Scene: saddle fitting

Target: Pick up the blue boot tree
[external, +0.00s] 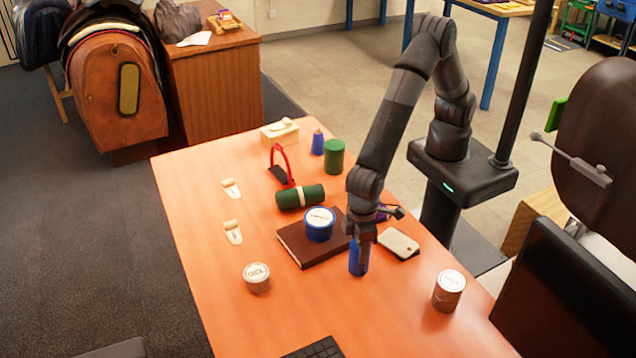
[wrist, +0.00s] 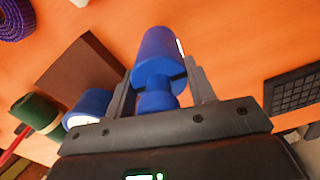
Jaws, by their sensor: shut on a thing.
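The blue boot tree (external: 357,259) is a blue cylinder with a narrow neck and a rounded knob, below my gripper (external: 361,240) at the middle right of the table. It also shows in the wrist view (wrist: 158,55), its knob between the two fingers of my gripper (wrist: 160,88). The fingers are shut on it from both sides. I cannot tell whether its far end touches the table.
A blue tin (external: 320,226) stands on a brown book (external: 293,243), left of my gripper. A pale slab (external: 398,243) lies to the right. The front-left table is largely clear.

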